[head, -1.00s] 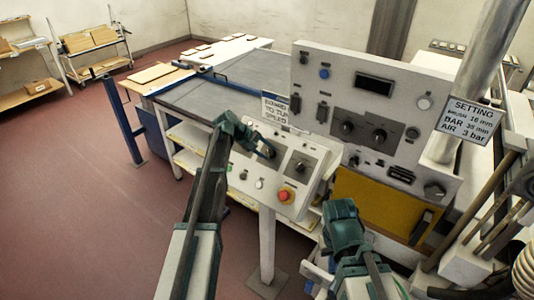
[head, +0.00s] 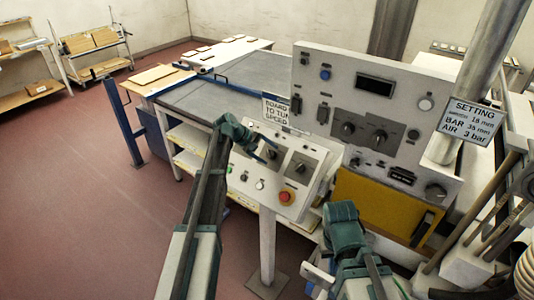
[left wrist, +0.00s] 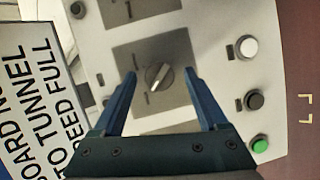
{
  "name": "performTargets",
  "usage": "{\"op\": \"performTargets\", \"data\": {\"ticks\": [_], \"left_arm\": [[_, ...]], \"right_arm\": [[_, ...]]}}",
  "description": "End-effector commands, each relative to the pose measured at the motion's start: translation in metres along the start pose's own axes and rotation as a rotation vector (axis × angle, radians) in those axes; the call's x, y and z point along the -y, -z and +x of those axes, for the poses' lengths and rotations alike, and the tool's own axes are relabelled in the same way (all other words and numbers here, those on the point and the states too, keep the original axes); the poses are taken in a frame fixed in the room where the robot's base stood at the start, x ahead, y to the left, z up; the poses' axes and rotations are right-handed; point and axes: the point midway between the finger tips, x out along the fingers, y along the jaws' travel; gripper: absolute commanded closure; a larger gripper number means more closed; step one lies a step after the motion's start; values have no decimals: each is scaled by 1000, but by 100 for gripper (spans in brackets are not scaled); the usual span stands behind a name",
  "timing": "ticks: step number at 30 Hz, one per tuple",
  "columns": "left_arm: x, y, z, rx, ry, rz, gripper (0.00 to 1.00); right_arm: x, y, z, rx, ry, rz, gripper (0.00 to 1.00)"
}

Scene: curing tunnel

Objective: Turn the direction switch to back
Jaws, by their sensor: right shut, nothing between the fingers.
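A small slanted control panel (head: 300,190) carries two dark rotary knobs on dark plates. My left gripper (head: 266,154) is at the left of these knobs in the head view. In the left wrist view, a rotary knob (left wrist: 159,76) with a pale pointer line sits between the fingertips of the open left gripper (left wrist: 164,78), with a gap on both sides. The markings around it are too small to read, so I cannot confirm which knob is the direction switch. The other knob (head: 299,166) is to the right. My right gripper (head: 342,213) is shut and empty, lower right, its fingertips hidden.
The panel also has a red stop button (head: 286,197), a green button (left wrist: 260,144), a black button (left wrist: 254,100) and a white button (left wrist: 247,47). A sign (head: 278,111) stands behind the panel. A larger grey instrument cabinet (head: 375,115) rises to the right.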

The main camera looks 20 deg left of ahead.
Motion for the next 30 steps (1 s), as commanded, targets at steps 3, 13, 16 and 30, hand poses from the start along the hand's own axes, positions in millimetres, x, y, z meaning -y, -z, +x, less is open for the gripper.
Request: {"op": "performTargets", "data": {"ticks": [3,13,16,30], "left_arm": [[0,0,0,0,-1,0,24],[-5,-1,-45,-2,-2,-2,24],[-5,-2,-66,-2,-2,-2,24],[-2,0,-133,-1,-1,-1,24]], "right_arm": [[0,0,0,0,0,0,100],[-3,-2,-36,0,1,6,100],[-5,-3,-52,0,2,10,100],[-9,-6,-99,2,3,12,100]]}}
